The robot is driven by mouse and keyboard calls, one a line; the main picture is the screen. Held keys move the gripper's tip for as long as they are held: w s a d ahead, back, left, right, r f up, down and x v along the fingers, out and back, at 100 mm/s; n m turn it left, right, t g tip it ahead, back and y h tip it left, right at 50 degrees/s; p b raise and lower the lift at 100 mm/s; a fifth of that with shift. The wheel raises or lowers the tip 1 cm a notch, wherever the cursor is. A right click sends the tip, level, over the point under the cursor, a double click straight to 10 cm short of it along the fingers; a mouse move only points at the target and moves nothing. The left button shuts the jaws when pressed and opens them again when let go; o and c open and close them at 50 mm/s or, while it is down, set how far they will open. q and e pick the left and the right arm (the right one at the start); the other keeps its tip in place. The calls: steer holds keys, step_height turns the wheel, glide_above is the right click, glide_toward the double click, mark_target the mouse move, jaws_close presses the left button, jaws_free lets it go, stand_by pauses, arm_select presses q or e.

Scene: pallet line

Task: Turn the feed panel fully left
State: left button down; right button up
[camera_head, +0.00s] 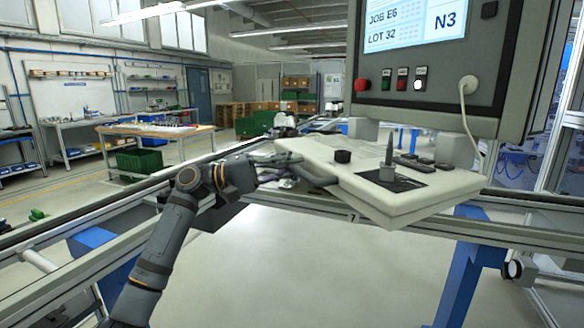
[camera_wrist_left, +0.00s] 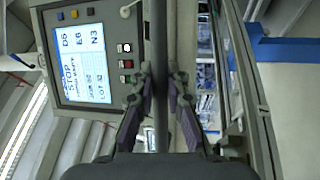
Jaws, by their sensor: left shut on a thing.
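The feed panel (camera_head: 440,187) is a cream, slab-like console in the middle right of the head view. It carries a black knob, an upright pointed lever on a dark plate, and a row of dark buttons. Its near corner points toward me. My left gripper (camera_head: 303,170) is at the panel's left edge, one finger above and one below, shut on it. In the left wrist view the panel shows edge-on as a narrow dark bar (camera_wrist_left: 160,50) between the fingers of my left gripper (camera_wrist_left: 161,85). My right gripper is not in view.
A grey cabinet with a screen (camera_head: 415,22) and colored buttons hangs just above and behind the panel. A metal rail (camera_head: 100,208) with blue legs runs below it. Workbenches (camera_head: 155,130) and green bins stand farther back. Open floor lies in front.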

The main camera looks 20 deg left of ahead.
arm_select(q)
steer(key=c, duration=1.3)
jaws_free()
steer(key=shift+c, duration=0.2)
steer(key=v, duration=1.2)
